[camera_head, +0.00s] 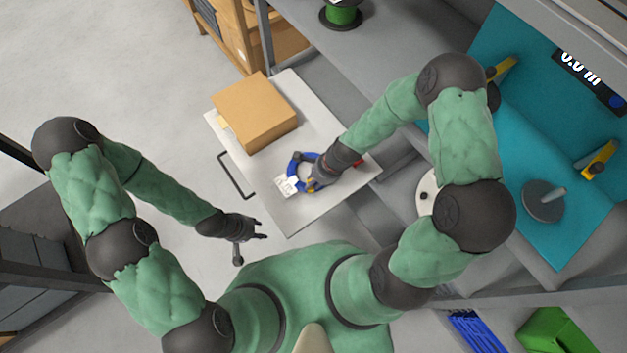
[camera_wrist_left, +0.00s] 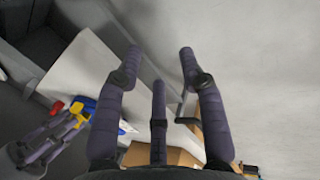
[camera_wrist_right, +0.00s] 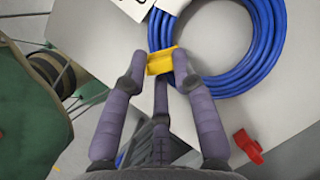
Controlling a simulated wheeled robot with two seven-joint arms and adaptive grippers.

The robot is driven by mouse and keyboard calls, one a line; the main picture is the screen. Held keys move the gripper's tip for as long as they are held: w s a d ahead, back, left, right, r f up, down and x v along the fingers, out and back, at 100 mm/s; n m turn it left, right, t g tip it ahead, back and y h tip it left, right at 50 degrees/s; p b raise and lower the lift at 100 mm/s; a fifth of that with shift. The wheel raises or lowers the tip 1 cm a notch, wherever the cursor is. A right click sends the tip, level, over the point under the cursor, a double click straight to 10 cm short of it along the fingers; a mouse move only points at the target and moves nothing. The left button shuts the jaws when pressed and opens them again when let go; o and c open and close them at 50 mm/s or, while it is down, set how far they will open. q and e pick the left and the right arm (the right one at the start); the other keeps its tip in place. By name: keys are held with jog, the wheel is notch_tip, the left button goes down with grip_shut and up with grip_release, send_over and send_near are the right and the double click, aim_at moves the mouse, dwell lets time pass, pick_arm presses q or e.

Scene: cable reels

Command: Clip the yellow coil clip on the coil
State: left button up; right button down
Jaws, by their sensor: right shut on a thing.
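The blue coil (camera_head: 292,168) lies on the white tabletop, partly hidden by my right gripper in the head view. In the right wrist view the coil (camera_wrist_right: 262,60) is a ring of several strands. The yellow coil clip (camera_wrist_right: 160,62) is held between the fingertips of my right gripper (camera_wrist_right: 158,68), at the coil's near edge. It overlaps the strands there; I cannot tell whether it is around them or only against them. My left gripper (camera_head: 264,229) is open and empty, off the table's near left edge. Its fingers (camera_wrist_left: 160,58) are spread in the left wrist view.
A red clip (camera_wrist_right: 248,147) lies on the tabletop (camera_head: 317,215) right of the coil. A white paper tag (camera_head: 285,187) is at the coil's left side. A cardboard box (camera_head: 254,110) stands at the back left. A teal workbench (camera_head: 550,225) is at the right.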

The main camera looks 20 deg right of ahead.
jog(key=shift+s+f+b, duration=0.15)
jog(key=shift+f+b, duration=0.35)
jog(key=shift+f, duration=0.1)
dwell(0.7)
jog(key=c, duration=0.6)
grip_release()
jog(key=shift+r, duration=0.15)
jog(key=shift+r+p, duration=3.45)
jog(key=shift+p, duration=0.1)
